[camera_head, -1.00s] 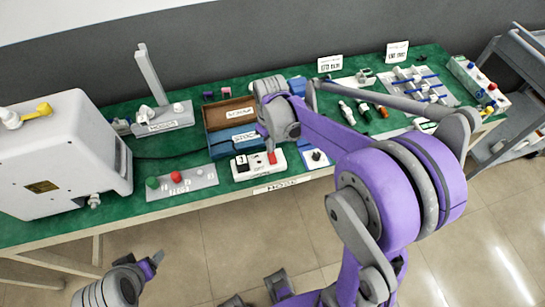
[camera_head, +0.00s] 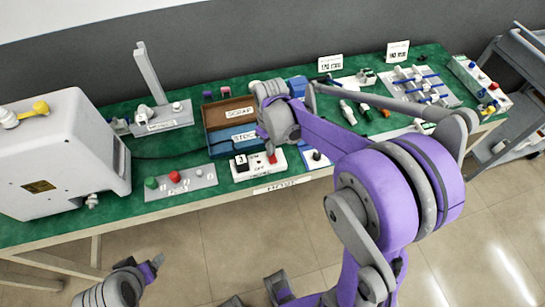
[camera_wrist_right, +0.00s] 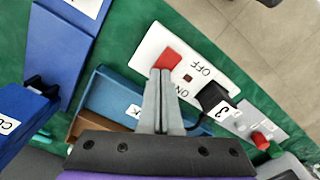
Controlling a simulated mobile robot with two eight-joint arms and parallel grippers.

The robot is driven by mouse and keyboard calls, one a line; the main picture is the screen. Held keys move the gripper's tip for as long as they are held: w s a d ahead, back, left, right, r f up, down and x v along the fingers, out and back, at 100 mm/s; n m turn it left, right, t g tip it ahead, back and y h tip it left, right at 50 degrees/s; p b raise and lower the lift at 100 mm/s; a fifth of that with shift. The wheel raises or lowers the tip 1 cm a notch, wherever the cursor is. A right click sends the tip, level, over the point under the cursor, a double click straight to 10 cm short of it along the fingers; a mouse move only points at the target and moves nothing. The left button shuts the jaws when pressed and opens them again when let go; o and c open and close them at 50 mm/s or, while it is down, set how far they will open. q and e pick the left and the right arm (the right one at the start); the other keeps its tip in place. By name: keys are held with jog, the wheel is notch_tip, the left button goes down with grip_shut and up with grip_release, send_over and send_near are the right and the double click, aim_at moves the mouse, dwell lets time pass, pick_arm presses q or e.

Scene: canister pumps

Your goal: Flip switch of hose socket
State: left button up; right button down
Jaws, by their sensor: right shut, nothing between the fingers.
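The hose socket is a white box (camera_head: 257,166) at the table's front edge, with a red rocker switch (camera_head: 272,158) on its right part and a black plug marked 3 (camera_head: 241,162) on its left. In the right wrist view the same box (camera_wrist_right: 151,45) shows OFF and ON lettering, the red switch (camera_wrist_right: 168,63) and the black plug (camera_wrist_right: 214,98). My right gripper (camera_wrist_right: 161,74) is shut and empty, its fingertips right at the red switch; I cannot tell whether they touch. My left gripper (camera_head: 158,260) is low at the left, in front of the table; its jaw opening is unclear.
A panel with green and red buttons (camera_head: 180,184) lies left of the socket. Brown and blue bins (camera_head: 232,112) stand behind it. A large white machine (camera_head: 58,150) fills the table's left end. Open floor lies in front.

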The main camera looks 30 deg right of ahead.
jog(key=shift+r, duration=0.1)
jog(key=shift+r+p, duration=2)
jog(key=shift+r, duration=1.4)
pick_arm(q)
jog(key=r, duration=0.1)
jog(key=w+r, duration=0.1)
jog(key=r, duration=0.3)
jog(key=shift+w, duration=0.25)
pick_arm(e)
jog(key=shift+s, duration=0.1)
jog(key=s+a+r+m+t, duration=0.1)
jog(key=s+a+t, duration=0.1)
jog(key=s, duration=0.5)
jog(key=s+a+r+m+t, duration=0.1)
jog(key=s+a+m+t, duration=0.1)
jog(key=s, duration=0.5)
jog(key=a+t, duration=0.1)
jog(key=a, duration=0.1)
jog(key=shift+s+a+t, duration=0.3)
jog(key=shift+s+a, duration=0.05)
jog(key=shift+a, duration=0.05)
jog(key=shift+r, duration=0.1)
